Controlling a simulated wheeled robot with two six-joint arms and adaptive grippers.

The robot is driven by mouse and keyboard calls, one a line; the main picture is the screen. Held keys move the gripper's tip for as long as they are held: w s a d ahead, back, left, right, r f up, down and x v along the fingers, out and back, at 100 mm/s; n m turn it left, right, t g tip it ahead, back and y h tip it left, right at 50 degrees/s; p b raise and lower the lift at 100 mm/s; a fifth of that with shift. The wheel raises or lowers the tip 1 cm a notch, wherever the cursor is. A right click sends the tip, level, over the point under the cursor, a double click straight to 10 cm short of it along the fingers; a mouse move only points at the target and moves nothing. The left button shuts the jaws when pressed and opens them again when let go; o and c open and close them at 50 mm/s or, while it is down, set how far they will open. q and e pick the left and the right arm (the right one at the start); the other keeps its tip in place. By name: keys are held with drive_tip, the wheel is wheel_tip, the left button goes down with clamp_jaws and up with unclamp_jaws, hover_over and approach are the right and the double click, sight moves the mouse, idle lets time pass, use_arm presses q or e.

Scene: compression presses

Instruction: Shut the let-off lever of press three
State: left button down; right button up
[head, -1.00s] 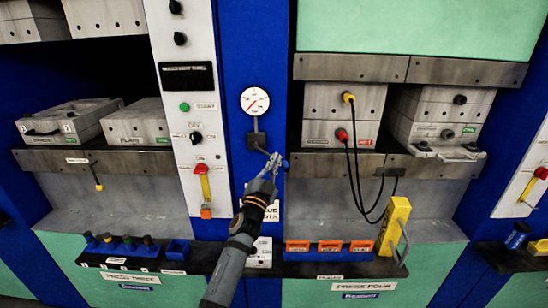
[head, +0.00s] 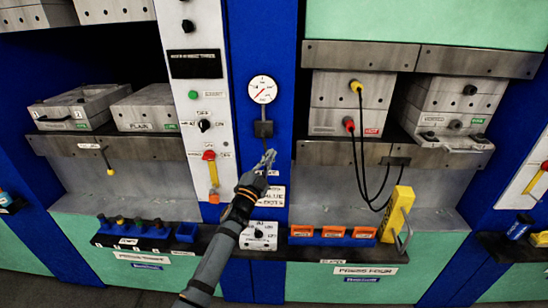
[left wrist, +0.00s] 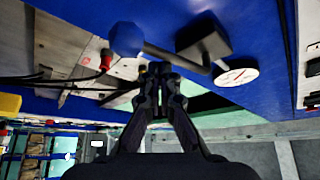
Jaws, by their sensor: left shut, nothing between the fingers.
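The lever's black valve block (head: 263,129) sits below a round white gauge (head: 262,89) on the blue column between press three and press four. In the left wrist view, a grey rod runs from the black block (left wrist: 203,42) to a blue knob (left wrist: 127,38). The knob is hard to make out in the head view against the blue column. My left gripper (head: 267,160) is shut and empty just below the block; in the left wrist view its fingertips (left wrist: 158,70) are close to the rod and knob. I cannot tell if they touch. My right gripper is out of view.
Press three's white panel (head: 205,130) with a red-knobbed yellow lever (head: 212,173) stands left of the column. Press four's black cables (head: 362,170) and a yellow block (head: 397,212) are to the right. A ledge (head: 225,240) with small bins and a white box (head: 259,236) lies below.

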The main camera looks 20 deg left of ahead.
use_arm(q)
drive_tip(key=shift+s+a+f, duration=0.15)
drive_tip(key=shift+a+f, duration=0.05)
drive_tip(key=shift+a, duration=0.4)
idle(0.5)
